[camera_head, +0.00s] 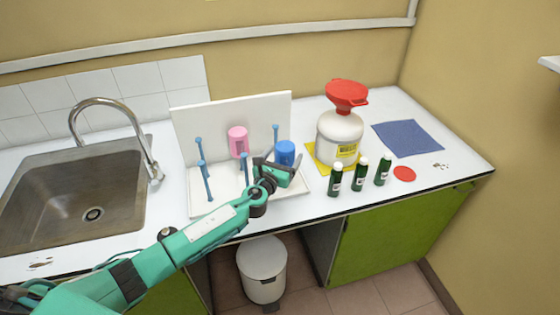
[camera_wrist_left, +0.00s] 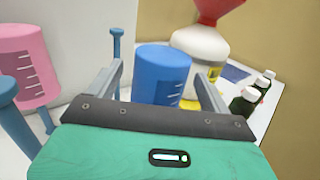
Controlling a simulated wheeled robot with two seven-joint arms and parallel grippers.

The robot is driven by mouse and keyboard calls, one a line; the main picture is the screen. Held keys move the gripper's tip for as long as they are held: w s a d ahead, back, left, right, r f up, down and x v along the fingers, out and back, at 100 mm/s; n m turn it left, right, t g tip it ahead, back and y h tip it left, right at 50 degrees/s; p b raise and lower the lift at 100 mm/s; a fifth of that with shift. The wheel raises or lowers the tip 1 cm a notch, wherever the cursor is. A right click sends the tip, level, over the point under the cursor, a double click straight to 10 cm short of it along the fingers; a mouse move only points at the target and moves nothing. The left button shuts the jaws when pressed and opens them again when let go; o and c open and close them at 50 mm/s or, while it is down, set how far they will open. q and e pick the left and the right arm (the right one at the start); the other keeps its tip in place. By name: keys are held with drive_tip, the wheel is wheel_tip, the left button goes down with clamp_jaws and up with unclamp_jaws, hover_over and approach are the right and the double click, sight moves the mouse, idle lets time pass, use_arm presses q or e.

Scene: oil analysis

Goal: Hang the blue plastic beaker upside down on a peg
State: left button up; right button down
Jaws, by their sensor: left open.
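The blue plastic beaker (camera_head: 285,151) is upside down at the right side of the white drying rack (camera_head: 234,122), at peg height; its peg is hidden. My left gripper (camera_head: 275,168) is right at it. In the left wrist view the blue beaker (camera_wrist_left: 160,76) stands between the two spread fingers (camera_wrist_left: 158,88), which are open; I cannot tell whether they touch it. A pink beaker (camera_head: 238,141) hangs upside down on another peg and shows at the left of the wrist view (camera_wrist_left: 26,62). Bare blue pegs (camera_head: 203,171) stand at the rack's left. My right gripper is not in view.
A white jug (camera_head: 339,135) with a red funnel (camera_head: 346,93) stands on a yellow mat, right of the rack. Several dark green bottles (camera_head: 360,173) stand at the counter's front. A sink (camera_head: 75,205) lies to the left. A blue cloth (camera_head: 407,138) lies at the right.

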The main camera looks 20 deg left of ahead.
use_arm(q)
drive_tip(key=s+a+b, duration=0.1)
drive_tip(key=s+b, duration=0.1)
drive_tip(key=s, duration=1.1)
drive_tip(key=shift+s+a+f, duration=0.25)
drive_tip(key=shift+s+f, duration=0.1)
drive_tip(key=s+a, duration=0.1)
drive_tip(key=s, duration=0.9)
drive_tip(key=shift+w, duration=0.1)
